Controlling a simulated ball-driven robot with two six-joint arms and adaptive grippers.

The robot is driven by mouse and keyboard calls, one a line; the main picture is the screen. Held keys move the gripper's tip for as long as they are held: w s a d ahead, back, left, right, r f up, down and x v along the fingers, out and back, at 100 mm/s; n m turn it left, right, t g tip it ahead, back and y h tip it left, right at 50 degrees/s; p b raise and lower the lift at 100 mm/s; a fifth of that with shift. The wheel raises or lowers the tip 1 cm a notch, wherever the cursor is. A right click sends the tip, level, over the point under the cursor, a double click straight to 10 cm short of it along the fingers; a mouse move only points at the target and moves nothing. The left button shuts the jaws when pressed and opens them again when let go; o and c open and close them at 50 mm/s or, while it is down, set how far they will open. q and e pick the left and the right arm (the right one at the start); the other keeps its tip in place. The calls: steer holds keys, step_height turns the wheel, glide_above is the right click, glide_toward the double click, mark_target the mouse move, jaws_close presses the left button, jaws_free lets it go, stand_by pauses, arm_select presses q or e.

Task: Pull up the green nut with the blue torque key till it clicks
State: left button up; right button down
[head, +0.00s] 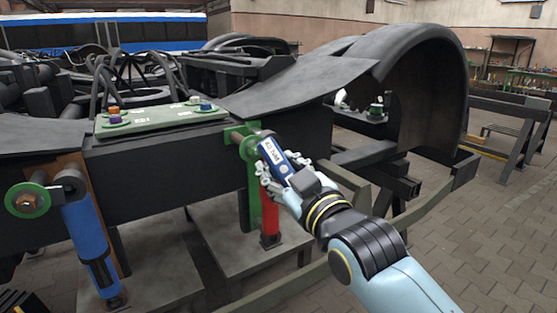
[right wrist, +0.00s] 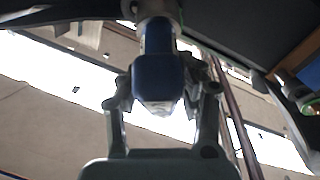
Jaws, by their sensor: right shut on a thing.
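The blue torque key (head: 274,157), with white lettering on its side, is in my right gripper (head: 279,176). The fingers are shut around its handle; in the right wrist view the blue key (right wrist: 158,78) sits between both fingers. The key's grey head (head: 262,137) is up at the green bracket (head: 240,133) on the dark frame beam. A green round part (head: 248,147) shows beside the head, and I cannot tell whether it is the nut or its washer. The fit between head and nut is hidden. My left gripper is not in view.
A red damper (head: 270,222) hangs just below the key. A blue damper (head: 90,243) with a green ring (head: 27,200) at its top is at the left. A green plate (head: 163,119) with coloured caps lies on the beam. A black fender (head: 432,85) arches behind my right arm.

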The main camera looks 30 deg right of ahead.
steer(key=r+g+p, duration=0.1)
steer(key=g+p, duration=0.1)
steer(key=p, duration=0.1)
steer(key=s+d+r+m+g+p, duration=0.1)
steer(key=r+g+p, duration=0.1)
steer(key=p, duration=0.1)
steer(key=r+m+g+p, duration=0.1)
steer(key=g+p, duration=0.1)
steer(key=p, duration=0.2)
steer(key=shift+s+d+r+g, duration=0.15)
steer(key=shift+d+r+g, duration=0.1)
steer(key=shift+r+g, duration=0.15)
steer(key=s+r+m+g+y+p, duration=0.1)
steer(key=s+r+g+p, duration=0.2)
steer(key=s+g+p, duration=0.2)
steer(key=s+p, duration=0.2)
steer(key=p, duration=0.1)
steer(key=shift+s+d+m+p, duration=0.15)
steer(key=shift+d+m+p, duration=0.15)
steer(key=shift+d+m, duration=0.1)
steer(key=shift+r, duration=0.1)
